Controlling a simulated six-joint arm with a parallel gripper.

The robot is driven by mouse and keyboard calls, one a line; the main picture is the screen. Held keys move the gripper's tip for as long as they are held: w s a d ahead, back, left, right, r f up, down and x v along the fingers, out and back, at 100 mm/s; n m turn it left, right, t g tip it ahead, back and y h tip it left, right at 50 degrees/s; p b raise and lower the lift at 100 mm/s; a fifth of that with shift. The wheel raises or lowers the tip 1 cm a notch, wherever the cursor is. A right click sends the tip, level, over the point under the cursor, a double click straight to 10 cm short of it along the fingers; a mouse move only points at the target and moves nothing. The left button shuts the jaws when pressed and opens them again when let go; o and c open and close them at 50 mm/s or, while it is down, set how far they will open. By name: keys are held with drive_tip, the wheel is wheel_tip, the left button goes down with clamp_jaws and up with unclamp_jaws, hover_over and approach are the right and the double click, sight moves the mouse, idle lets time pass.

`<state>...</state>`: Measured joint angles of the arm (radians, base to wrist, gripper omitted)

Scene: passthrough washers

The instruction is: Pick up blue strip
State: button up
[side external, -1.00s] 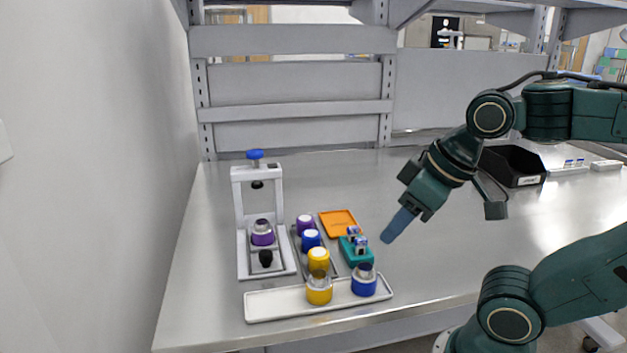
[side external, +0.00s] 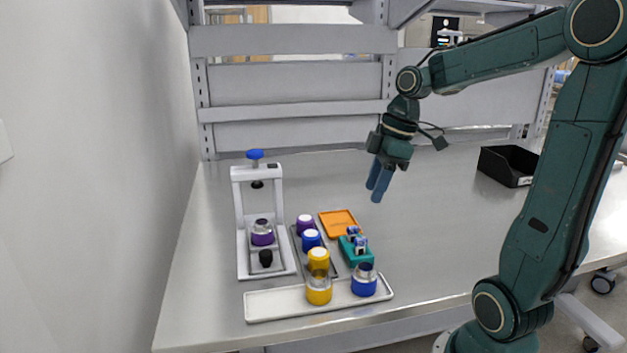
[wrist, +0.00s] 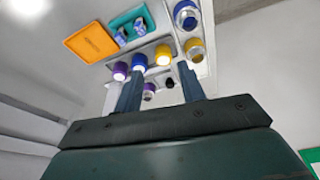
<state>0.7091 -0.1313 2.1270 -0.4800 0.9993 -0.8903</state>
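A teal holder (side external: 357,257) sits on the table with two small blue-and-white pieces standing in it, one behind (side external: 353,232) and one in front (side external: 361,245). I cannot tell whether either is the blue strip. The holder (wrist: 127,20) and both pieces (wrist: 139,25) (wrist: 121,36) also show at the top of the wrist view. My gripper (side external: 373,195) hangs above the table, behind and right of the holder in the side view. Its two blue-grey fingers (wrist: 160,70) are apart with nothing between them.
An orange tray (side external: 339,223) lies behind the holder. Purple, blue and yellow capped jars (side external: 311,239) stand left of it. A white tray (side external: 280,303) holding yellow and blue jars is in front. A white press (side external: 235,215) stands left. A black bin (side external: 507,166) is far right.

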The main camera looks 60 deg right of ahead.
drive_tip(key=n+y, duration=0.1)
drive_tip(key=n, duration=0.1)
approach(361, 238)
drive_tip(key=shift+x, duration=1.7)
drive_tip(key=shift+f, duration=0.15)
drive_tip(key=shift+x, duration=2.45)
drive_tip(key=shift+a, duration=0.1)
drive_tip(key=shift+c, duration=0.2)
clamp_jaws()
